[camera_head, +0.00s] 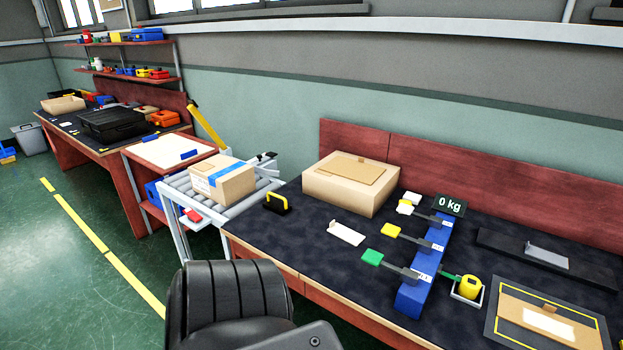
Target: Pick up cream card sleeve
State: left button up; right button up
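A pale, cream-white card piece (346,233) lies flat on the dark bench top, left of the blue rack, and looks like the cream card sleeve. A smaller pale piece (405,207) sits at the end of the rack's far arm, with another pale piece (413,197) just behind it. From this view I cannot tell for certain which is the named sleeve. Neither of my grippers shows.
The blue rack (425,270) has arms ending in yellow (391,229) and green (372,257) pieces. A large carton (351,187) stands behind. A black-and-yellow item (277,203) sits at left. A roller conveyor (179,185) carries a taped box (222,180). A dark ribbed form blocks the bottom.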

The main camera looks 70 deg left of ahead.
aim_at(352, 238)
jog(key=u, duration=0.95)
jog(key=i, duration=0.9)
jog(key=u, duration=0.8)
